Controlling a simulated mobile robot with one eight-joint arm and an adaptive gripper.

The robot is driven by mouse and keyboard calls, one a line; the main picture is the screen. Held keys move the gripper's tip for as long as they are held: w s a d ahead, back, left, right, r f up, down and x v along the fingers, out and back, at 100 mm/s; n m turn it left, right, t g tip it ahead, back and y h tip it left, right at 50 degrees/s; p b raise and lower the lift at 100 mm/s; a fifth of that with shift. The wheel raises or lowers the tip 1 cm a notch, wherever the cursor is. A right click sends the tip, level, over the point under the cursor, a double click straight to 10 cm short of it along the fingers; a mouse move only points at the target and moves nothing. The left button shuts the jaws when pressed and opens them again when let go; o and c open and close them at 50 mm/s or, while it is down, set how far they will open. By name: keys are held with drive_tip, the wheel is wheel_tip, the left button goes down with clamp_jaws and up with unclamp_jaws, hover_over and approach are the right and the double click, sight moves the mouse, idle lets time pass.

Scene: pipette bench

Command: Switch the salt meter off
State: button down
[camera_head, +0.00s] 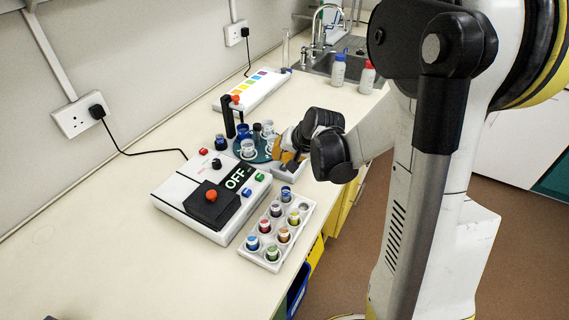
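A white bench meter (181,188) sits on the counter at centre left, with a black display reading "OFF". No label naming it the salt meter is legible. My gripper (284,160) is beyond the meter's far right corner, beside a round teal holder, and apart from the meter's buttons. My wrist hides most of its fingers, so its opening is unclear.
A white rack (250,254) of colour-capped vials stands right of the meter. The teal holder (258,158) carries several small vessels near my gripper. A colour-chart strip (251,90), two capped bottles and a sink lie farther back.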

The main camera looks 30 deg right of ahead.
drive_tip(key=shift+r, duration=0.3)
wheel_tip(320, 180, up, 6)
drive_tip(key=p, duration=0.4)
idle(1.4)
